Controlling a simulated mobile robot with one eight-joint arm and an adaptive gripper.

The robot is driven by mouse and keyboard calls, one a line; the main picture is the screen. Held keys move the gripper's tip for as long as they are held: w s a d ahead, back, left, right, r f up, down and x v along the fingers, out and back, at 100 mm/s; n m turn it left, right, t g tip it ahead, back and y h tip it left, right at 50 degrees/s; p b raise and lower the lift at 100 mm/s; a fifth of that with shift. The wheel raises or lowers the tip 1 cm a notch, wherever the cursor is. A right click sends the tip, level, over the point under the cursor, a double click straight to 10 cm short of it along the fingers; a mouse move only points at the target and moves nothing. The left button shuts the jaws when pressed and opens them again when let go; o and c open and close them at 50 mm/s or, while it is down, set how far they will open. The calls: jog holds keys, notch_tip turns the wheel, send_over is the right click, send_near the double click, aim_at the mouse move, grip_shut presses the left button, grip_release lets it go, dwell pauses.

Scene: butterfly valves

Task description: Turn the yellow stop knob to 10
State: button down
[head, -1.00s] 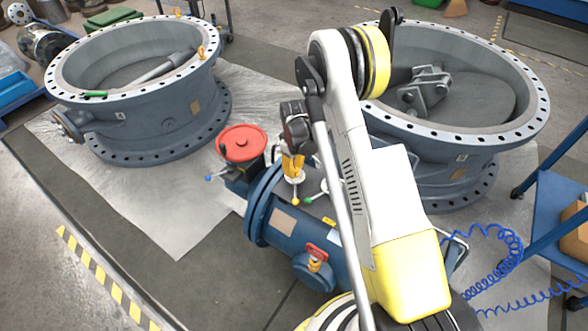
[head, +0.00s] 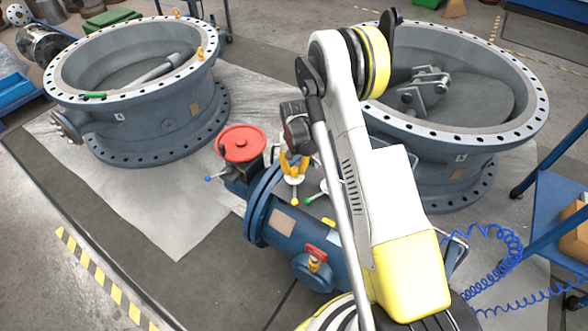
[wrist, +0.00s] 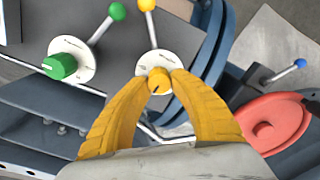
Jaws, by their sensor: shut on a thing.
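The yellow stop knob (wrist: 159,80) sits on a round white dial (wrist: 158,58) in the wrist view. A dark mark shows on its face, but the dial's figures are too small to read. A lever with a yellow ball (wrist: 147,4) runs up from this dial; the ball also shows in the head view (head: 295,202). My gripper (wrist: 161,83) has its two yellow fingers shut on the knob from both sides. In the head view my gripper (head: 293,174) is over the dial, and the knob is hidden by the fingers.
A green knob (wrist: 60,66) with a green-ball lever (wrist: 117,11) is to the left in the wrist view. A red handwheel (wrist: 270,124) and a blue-ball lever (wrist: 300,63) are close on the right. Large grey valve bodies (head: 150,128) stand around.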

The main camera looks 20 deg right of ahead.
aim_at(295, 169)
jog(key=shift+m, duration=1.9)
jog(key=c, duration=1.1)
grip_release()
notch_tip(295, 169, up, 12)
jog(key=shift+r, duration=0.1)
